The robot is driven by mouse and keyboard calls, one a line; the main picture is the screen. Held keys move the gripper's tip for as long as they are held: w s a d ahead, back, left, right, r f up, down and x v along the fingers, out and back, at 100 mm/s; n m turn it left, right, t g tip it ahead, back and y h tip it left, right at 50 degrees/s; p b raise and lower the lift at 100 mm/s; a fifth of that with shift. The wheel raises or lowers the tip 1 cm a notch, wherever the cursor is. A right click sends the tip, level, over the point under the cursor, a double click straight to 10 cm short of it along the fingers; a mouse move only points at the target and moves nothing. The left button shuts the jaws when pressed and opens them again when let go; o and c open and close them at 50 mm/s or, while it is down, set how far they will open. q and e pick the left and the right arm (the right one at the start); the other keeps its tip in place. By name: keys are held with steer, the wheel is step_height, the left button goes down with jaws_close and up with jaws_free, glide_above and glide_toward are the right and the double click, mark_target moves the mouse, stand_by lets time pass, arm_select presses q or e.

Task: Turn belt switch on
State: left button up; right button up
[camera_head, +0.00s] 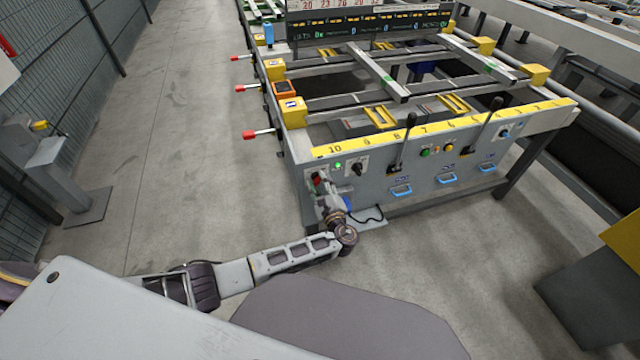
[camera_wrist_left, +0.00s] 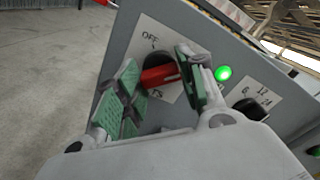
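The belt switch is a red handle (camera_wrist_left: 160,75) on a black round base, on a white plate (camera_wrist_left: 150,38) marked OFF at the top. A second mark below the handle is partly hidden. The handle lies roughly sideways in the wrist view. In the head view the red switch (camera_head: 317,178) shows at the left end of the table's front panel. My left gripper (camera_wrist_left: 156,55) is open, with its green-padded fingers on either side of the handle. The right finger is close to the handle; I cannot tell if it touches. My right gripper is not in view.
A lit green lamp (camera_wrist_left: 223,73) and a black selector knob (camera_wrist_left: 252,109) sit right of the switch. The grey front panel (camera_head: 430,187) also carries black levers (camera_head: 403,142) and blue handles (camera_head: 400,190).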

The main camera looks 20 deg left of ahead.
arm_select(q)
steer(key=o, duration=0.3)
steer(key=shift+o, duration=0.2)
steer(key=v, duration=0.7)
steer(key=shift+s+d, duration=0.2)
steer(key=shift+s, duration=0.05)
steer(key=shift+a+f, duration=0.1)
stand_by(0.4)
